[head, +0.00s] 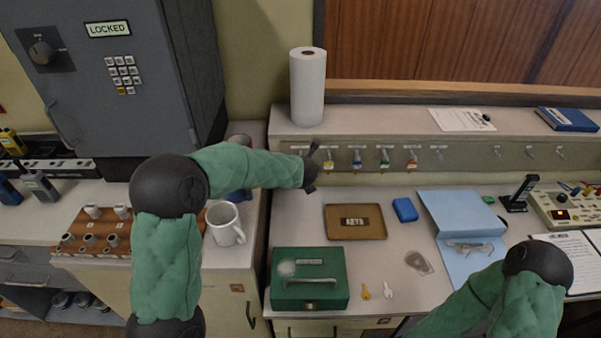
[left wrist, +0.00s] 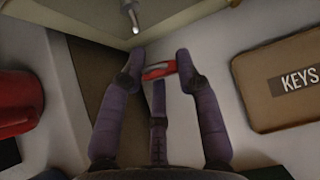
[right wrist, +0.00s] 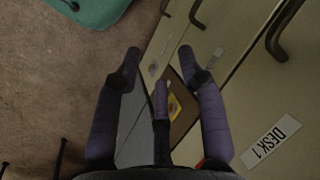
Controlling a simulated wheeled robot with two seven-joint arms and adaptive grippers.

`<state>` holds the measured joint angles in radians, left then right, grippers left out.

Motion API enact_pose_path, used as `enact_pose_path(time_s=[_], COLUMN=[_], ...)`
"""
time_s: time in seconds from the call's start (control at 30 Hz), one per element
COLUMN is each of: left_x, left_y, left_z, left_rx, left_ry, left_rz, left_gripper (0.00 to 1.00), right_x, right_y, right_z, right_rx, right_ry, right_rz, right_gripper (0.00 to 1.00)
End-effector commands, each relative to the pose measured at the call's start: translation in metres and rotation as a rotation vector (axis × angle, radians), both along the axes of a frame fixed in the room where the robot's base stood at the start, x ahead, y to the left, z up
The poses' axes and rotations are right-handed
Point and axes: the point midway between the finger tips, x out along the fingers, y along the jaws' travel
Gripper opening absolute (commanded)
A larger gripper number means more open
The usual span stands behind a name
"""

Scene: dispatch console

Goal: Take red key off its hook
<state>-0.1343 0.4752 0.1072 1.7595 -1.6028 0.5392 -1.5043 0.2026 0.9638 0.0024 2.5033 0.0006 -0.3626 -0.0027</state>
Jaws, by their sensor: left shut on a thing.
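My left gripper (head: 311,166) is at the left end of the hook rail (head: 460,154), below the back ledge. In the left wrist view, a red tag with a pale stripe, the red key (left wrist: 158,70), sits between the fingertips, and the left gripper (left wrist: 160,66) is shut on it. A silver hook (left wrist: 133,16) shows above it; whether the key still touches a hook I cannot tell. In the head view the gripper hides the red key. My right gripper (right wrist: 160,62) is open and empty, low by the desk's drawer fronts.
Keys with yellow (head: 330,162), blue (head: 357,158), green (head: 385,158) and orange-red (head: 411,160) tags hang to the right. Below are a brown KEYS tray (head: 336,230), a green cash box (head: 278,299) and a blue folder (head: 450,205). A white mug (head: 225,226) stands left.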

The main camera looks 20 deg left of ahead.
Motion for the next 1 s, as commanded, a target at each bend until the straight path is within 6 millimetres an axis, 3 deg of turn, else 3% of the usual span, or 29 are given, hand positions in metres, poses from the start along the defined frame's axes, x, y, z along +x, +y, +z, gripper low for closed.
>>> enact_pose_path(time_s=[0.5,1.0], left_x=[-0.03,-0.033], left_y=[-0.009,-0.009], left_z=[0.012,0.013], left_rx=[0.0,0.001], left_ry=[0.0,0.0], left_rz=[0.0,0.001], left_gripper=[0.07,0.07], right_x=[0.0,0.0], right_y=[0.0,0.0], right_z=[-0.002,-0.002], right_rx=[0.0,0.0], right_ry=[0.0,0.0], right_rz=[0.0,0.0], right_gripper=[0.4,0.4])
